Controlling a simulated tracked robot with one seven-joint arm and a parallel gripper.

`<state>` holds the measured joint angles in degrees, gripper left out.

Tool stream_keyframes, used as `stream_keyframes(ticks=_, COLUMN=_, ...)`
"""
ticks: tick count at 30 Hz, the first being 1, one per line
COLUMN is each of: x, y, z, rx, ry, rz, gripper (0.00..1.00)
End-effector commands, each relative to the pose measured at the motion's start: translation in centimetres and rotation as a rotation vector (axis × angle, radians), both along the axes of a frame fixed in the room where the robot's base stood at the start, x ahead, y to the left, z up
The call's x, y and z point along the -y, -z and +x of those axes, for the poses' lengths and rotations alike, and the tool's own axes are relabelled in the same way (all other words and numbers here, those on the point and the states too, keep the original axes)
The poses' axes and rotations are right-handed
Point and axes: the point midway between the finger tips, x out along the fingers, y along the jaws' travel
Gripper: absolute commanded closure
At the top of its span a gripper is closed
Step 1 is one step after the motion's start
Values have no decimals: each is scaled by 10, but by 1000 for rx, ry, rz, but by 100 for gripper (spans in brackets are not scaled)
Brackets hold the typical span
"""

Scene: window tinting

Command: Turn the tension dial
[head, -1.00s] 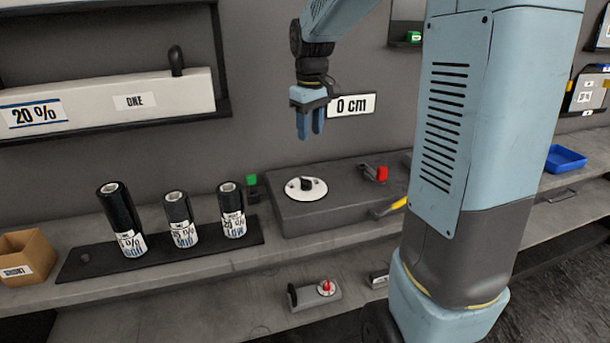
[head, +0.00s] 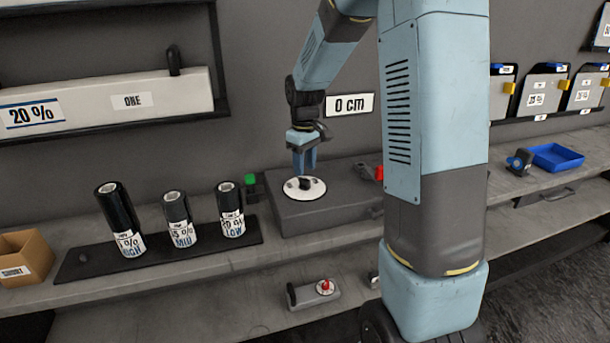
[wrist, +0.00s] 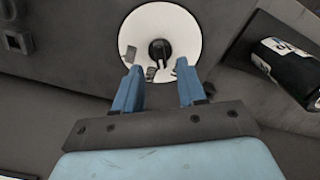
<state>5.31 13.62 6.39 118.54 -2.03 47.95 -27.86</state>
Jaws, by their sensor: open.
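A round white dial (head: 316,188) with a black knob (head: 304,184) lies on top of a dark grey box (head: 345,203) on the bench. My gripper (head: 304,171) points down just above this dial, open and empty. In the wrist view the white dial (wrist: 185,35) shows beyond the fingertips. Its black knob (wrist: 160,49) lies between the lines of the two fingers, a little past the tips, and no contact shows.
A green block (head: 250,179) and a red block (head: 379,173) flank the box. A blue tray (head: 557,157) lies right.

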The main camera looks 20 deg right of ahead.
Motion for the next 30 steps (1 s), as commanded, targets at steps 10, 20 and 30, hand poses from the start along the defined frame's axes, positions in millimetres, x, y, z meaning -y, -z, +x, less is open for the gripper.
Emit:
stream_keyframes(ticks=10, x=1, y=36, z=0, rx=-1, ry=2, rz=0, gripper=60)
stream_keyframes(ticks=20, x=1, y=38, z=0, rx=1, ry=2, rz=1, gripper=60)
stream_keyframes(ticks=30, x=1, y=38, z=0, rx=0, ry=2, rz=0, gripper=91)
